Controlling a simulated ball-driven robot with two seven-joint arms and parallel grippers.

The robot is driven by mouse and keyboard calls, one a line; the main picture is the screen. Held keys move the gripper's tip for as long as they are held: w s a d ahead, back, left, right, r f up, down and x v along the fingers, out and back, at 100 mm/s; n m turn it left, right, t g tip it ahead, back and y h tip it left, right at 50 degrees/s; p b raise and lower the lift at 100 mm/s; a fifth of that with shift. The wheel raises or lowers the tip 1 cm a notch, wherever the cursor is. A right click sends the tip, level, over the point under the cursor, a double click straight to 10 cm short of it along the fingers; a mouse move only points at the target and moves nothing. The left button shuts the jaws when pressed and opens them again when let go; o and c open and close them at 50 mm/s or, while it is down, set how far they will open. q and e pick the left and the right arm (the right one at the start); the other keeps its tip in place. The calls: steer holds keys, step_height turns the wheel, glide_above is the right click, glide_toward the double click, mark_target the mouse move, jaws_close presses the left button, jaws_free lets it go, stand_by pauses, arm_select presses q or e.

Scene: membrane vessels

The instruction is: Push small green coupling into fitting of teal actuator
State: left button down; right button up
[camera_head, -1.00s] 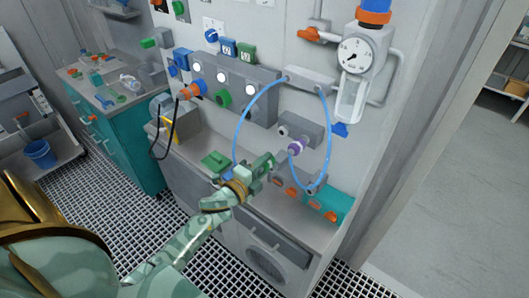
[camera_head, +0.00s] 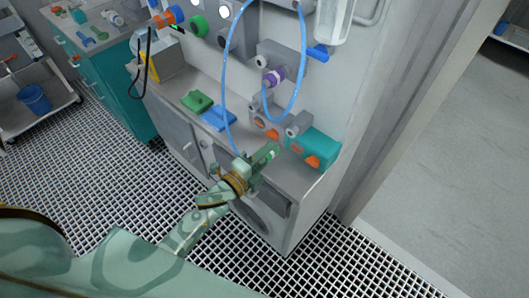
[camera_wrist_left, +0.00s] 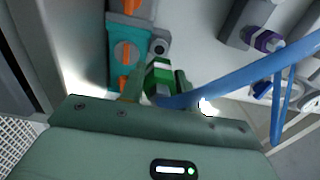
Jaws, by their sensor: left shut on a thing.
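In the left wrist view the coupling (camera_wrist_left: 159,74) sits between the fingers, green with a pale band. A blue tube (camera_wrist_left: 240,80) runs from near it to the right. The teal actuator (camera_head: 318,146) stands on the bench, right of the gripper in the head view. It has orange parts, and a grey round fitting (camera_wrist_left: 159,46) shows beside it in the left wrist view. The coupling appears just short of this fitting, apart from it. My right gripper is out of view.
A grey block with a purple coupling (camera_head: 273,78) is on the wall above, with the blue tube looping past it. A green part (camera_head: 197,101) and a blue part (camera_head: 219,118) lie on the bench to the left. Open grated floor lies in front.

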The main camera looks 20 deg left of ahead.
mark_target(290, 133)
arm_select(q)
steer(key=shift+w+d+f, duration=0.25)
steer(key=shift+w, duration=0.35)
steer(key=shift+b+x, duration=0.5)
steer(key=shift+x, duration=1.05)
steer(key=shift+w+d+r, duration=0.1)
steer(key=shift+w+d, duration=0.1)
steer(key=shift+w, duration=0.4)
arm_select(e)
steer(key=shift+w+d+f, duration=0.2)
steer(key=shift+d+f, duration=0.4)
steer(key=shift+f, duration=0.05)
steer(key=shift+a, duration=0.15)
arm_select(q)
steer(key=shift+w+d, duration=0.2)
steer(key=shift+w, duration=0.35)
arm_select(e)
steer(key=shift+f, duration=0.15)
arm_select(q)
steer(key=c, duration=0.9)
jaws_free()
steer(key=shift+r, duration=0.1)
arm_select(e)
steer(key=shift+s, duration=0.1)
arm_select(q)
steer(key=v, duration=1.6)
steer(key=shift+s+p, duration=0.15)
steer(key=shift+p, duration=0.15)
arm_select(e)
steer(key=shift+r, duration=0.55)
